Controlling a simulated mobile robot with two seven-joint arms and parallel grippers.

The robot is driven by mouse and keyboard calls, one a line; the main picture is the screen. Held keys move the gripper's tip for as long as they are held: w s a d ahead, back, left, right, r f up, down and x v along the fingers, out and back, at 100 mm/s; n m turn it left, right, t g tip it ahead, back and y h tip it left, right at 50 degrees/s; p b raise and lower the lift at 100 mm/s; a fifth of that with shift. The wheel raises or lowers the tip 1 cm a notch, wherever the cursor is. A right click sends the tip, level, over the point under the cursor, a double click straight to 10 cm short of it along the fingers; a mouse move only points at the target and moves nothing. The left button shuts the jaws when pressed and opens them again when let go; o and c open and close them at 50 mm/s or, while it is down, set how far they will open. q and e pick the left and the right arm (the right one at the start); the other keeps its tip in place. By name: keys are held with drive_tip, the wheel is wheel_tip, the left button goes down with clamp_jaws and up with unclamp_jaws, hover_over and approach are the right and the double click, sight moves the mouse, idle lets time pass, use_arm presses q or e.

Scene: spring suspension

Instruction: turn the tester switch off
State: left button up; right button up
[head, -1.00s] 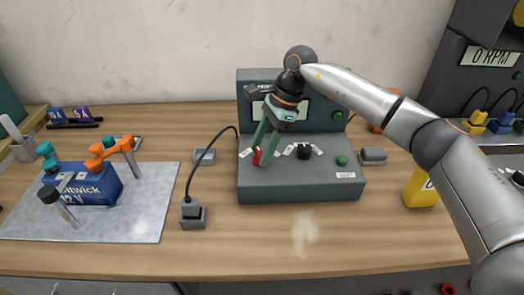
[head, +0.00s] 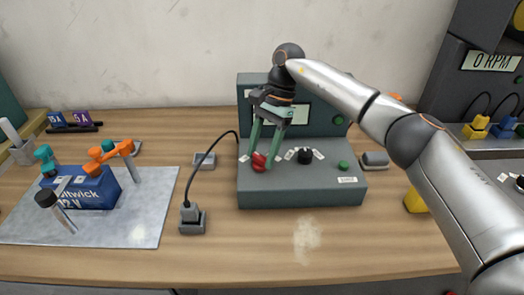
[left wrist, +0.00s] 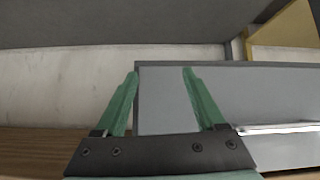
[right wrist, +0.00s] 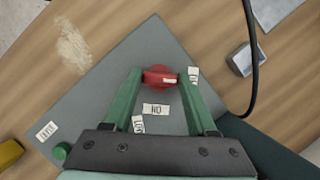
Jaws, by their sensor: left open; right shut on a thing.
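The tester (head: 300,192) is a dark grey-green box with an upright back panel, standing on the bench in the head view. Its red switch knob (head: 259,161) is at the left of the sloped top. My right gripper (head: 262,160) comes down from above and is shut on the knob, with a green finger on each side. The right wrist view shows the red knob (right wrist: 160,77) between the fingertips, and an ON label (right wrist: 156,109) near it. My left gripper (left wrist: 160,72) is open and empty in the left wrist view, before a grey panel. It is outside the head view.
A black knob (head: 305,156) and a green button (head: 343,165) sit right of the switch. A cable runs from the tester to a grey plug block (head: 192,217). A blue battery (head: 95,188) with clamps stands on a mat at left. The front bench is mostly clear.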

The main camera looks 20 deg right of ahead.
drive_tip(key=o, duration=1.4)
drive_tip(key=shift+c, duration=0.2)
drive_tip(key=shift+r, duration=0.15)
drive_tip(key=p+v, duration=0.1)
drive_tip(key=v, duration=1.1)
drive_tip(key=shift+w+r, duration=0.1)
